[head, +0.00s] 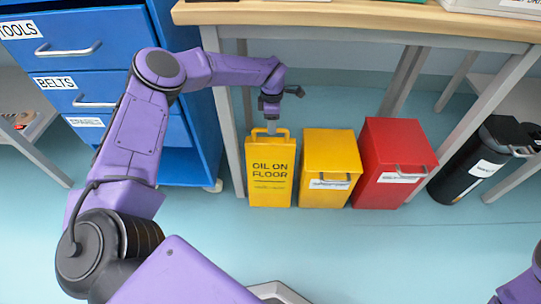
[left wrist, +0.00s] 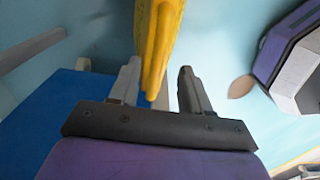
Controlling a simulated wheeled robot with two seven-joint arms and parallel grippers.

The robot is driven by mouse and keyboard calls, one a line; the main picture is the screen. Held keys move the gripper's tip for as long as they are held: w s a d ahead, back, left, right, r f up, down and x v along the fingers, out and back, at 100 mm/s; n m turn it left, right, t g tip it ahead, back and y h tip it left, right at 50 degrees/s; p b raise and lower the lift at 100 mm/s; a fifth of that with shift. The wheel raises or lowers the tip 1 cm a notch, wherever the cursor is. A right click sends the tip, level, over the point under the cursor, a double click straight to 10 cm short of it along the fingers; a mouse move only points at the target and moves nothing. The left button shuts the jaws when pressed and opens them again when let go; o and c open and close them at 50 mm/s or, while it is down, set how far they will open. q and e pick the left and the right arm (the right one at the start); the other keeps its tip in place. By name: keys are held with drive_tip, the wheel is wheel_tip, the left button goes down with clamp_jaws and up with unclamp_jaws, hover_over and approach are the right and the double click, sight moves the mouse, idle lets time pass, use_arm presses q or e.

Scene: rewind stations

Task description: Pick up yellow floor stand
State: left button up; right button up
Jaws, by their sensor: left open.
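The yellow floor stand (head: 270,178), marked "OIL ON FLOOR", stands upright on the floor under the workbench. In the head view my left gripper (head: 271,126) reaches down to its top edge from above. In the left wrist view the stand's yellow edge (left wrist: 157,45) runs between the two spread fingers of the left gripper (left wrist: 156,90). The gripper is open, and gaps show on both sides of the stand. My right gripper is not in view; only a bit of purple shows at the lower right of the head view.
A yellow box (head: 329,160) stands close to the right of the stand, then a red box (head: 396,150) and a black cylinder (head: 478,165). A blue drawer cabinet (head: 85,55) is at left. The workbench top (head: 360,14) and its legs are above and around. Floor in front is clear.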

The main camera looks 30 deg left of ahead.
sight(270, 140)
use_arm(q)
drive_tip(key=f, duration=0.2)
drive_tip(key=f+b, duration=0.1)
drive_tip(key=f, duration=0.1)
drive_tip(key=f+b, duration=0.1)
drive_tip(key=f, duration=0.1)
drive_tip(key=shift+a+f, duration=0.3)
drive_tip(key=shift+a, duration=0.05)
drive_tip(key=shift+r, duration=0.1)
clamp_jaws()
idle(0.8)
